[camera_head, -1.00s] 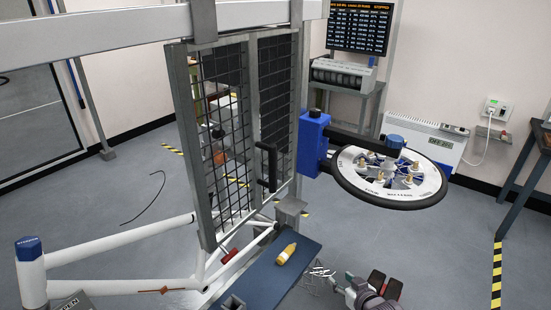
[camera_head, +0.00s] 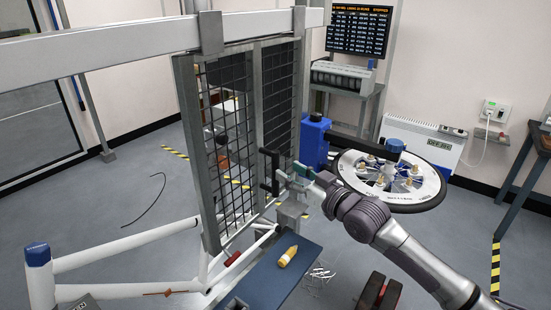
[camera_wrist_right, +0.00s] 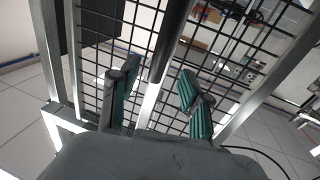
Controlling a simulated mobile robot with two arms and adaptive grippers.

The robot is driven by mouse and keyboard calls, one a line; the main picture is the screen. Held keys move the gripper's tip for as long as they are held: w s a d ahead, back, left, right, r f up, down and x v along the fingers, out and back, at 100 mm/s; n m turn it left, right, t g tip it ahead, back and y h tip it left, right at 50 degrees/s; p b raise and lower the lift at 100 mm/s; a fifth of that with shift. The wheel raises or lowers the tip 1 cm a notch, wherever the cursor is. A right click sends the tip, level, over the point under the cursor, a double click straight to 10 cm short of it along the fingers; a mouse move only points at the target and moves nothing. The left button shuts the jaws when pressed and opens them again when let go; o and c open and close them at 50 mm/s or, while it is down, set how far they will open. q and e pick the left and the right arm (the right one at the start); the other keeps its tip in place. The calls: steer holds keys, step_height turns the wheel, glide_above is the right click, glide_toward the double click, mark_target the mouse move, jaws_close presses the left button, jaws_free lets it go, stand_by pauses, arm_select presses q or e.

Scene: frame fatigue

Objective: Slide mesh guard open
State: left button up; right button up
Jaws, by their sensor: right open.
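The mesh guard (camera_head: 248,120) is a grey steel frame with black wire mesh panels, hanging upright below a light rail (camera_head: 120,40). A black vertical handle (camera_head: 275,176) stands out from its near side. My right gripper (camera_head: 290,173) is at the handle, its fingers pointing at the guard. In the right wrist view the guard's mesh (camera_wrist_right: 125,25) fills the background. My left gripper is not in view.
A white tubular frame (camera_head: 130,243) stands below and left of the guard. A round dial wheel (camera_head: 350,170) on a blue mount is close behind my right arm. Open floor lies left.

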mark_target(276, 163)
steer(key=p+x, duration=0.1)
steer(key=x, duration=0.5)
steer(key=shift+w+a, duration=0.15)
jaws_close()
